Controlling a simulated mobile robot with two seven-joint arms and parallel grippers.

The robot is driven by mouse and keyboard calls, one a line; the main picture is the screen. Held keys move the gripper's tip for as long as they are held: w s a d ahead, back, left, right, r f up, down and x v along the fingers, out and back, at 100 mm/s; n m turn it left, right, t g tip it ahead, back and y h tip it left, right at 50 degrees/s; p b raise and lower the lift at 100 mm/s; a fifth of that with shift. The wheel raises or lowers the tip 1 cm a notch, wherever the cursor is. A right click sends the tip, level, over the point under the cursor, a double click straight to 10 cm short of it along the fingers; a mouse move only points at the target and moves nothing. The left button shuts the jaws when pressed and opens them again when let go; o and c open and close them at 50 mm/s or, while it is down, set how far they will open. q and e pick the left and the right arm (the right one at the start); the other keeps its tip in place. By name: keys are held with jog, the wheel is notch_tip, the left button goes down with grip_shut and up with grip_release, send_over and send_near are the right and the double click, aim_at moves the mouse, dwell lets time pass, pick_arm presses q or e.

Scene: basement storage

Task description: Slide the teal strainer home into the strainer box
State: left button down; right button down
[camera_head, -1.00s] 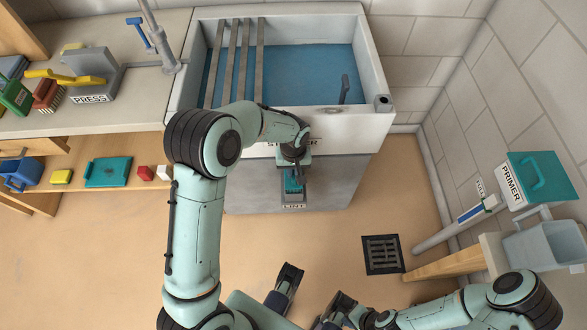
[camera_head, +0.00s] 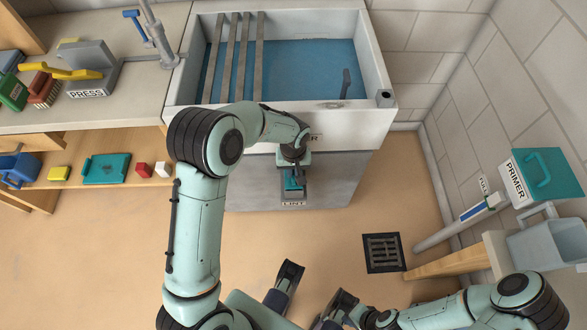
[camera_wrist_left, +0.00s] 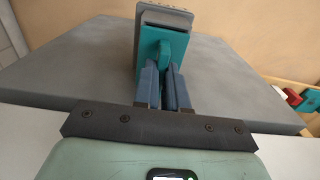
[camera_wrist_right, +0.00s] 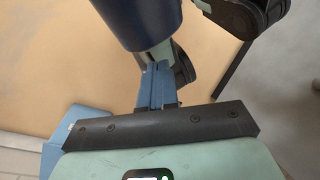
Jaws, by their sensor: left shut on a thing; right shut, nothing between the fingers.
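The teal strainer (camera_head: 292,183) is at the grey strainer box (camera_head: 294,195) on the sink's front, above a LINT label. In the left wrist view the strainer's teal front and looped handle (camera_wrist_left: 163,55) face me, with the grey box (camera_wrist_left: 165,18) around its far part. How deep it sits is hidden. My left gripper (camera_wrist_left: 162,88) is shut on the strainer's handle; in the head view its wrist covers part of the box. My right gripper (camera_wrist_right: 157,72) is shut and empty, low near my base, away from the strainer.
The sink (camera_head: 180,95) with blue water and grey bars stands behind the box. A shelf (camera_head: 130,178) with small items is at left. A floor drain (camera_head: 384,253) and a PRIMER box (camera_head: 545,172) are at right. Floor between is clear.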

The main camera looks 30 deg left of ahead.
pick_arm(q)
jog(key=shift+f, duration=0.35)
jog(key=c, duration=1.1)
grip_release()
pick_arm(e)
jog(key=shift+s+d+f, duration=0.15)
jog(key=shift+f, duration=0.7)
pick_arm(q)
notch_tip(320, 180, up, 14)
jog(key=p, duration=0.2)
jog(key=shift+p, duration=0.3)
pick_arm(e)
jog(key=r, duration=0.1)
jog(key=w+r, duration=0.1)
jog(key=r, duration=0.1)
jog(key=shift+w, duration=0.1)
pick_arm(q)
jog(key=shift+f, duration=0.1)
